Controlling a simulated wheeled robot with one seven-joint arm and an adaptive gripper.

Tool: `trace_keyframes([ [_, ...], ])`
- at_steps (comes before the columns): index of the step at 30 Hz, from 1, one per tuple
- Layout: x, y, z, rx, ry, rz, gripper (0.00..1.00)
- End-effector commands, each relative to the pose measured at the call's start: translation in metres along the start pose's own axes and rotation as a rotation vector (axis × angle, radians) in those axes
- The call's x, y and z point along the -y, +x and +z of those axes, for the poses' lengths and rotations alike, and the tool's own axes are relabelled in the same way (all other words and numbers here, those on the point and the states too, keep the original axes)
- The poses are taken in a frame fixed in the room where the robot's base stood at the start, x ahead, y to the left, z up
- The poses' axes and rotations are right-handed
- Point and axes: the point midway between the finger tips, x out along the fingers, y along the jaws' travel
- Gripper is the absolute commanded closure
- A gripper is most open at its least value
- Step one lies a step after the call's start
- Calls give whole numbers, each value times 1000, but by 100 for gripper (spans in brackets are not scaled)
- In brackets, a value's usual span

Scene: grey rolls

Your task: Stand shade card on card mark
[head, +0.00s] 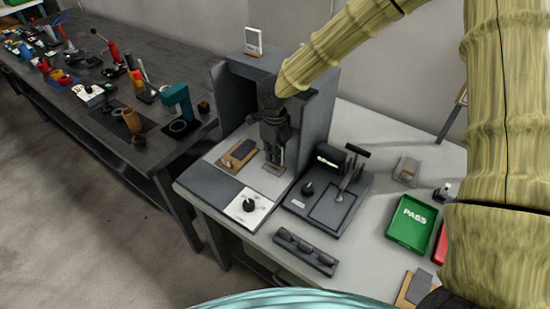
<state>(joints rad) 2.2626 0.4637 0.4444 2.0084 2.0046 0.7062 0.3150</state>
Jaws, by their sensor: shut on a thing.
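My gripper (275,153) points down inside the grey booth (318,115), close above its light floor. It is shut on a thin piece that I take to be the shade card; the fingers hide nearly all of it, so its tilt and whether it touches the floor cannot be told. A small pale tan patch (273,169), perhaps the card mark, lies on the booth floor right below the fingertips.
A tan and dark block (238,153) lies left of my gripper on the booth floor. The booth's walls stand close behind and to the right. A dark device (335,185), a dark rack (305,252) and a green PASS tray (412,223) stand on the bench outside.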

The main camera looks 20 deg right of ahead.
Motion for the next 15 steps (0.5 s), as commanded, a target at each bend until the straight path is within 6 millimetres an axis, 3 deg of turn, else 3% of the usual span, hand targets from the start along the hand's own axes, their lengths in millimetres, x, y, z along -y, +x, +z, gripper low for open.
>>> trace_keyframes([
  [3, 6, 1, 6, -1, 0, 0, 100],
  [10, 4, 31, 5, -2, 0, 0, 100],
  [15, 4, 36, 5, 0, 1, 1, 100],
])
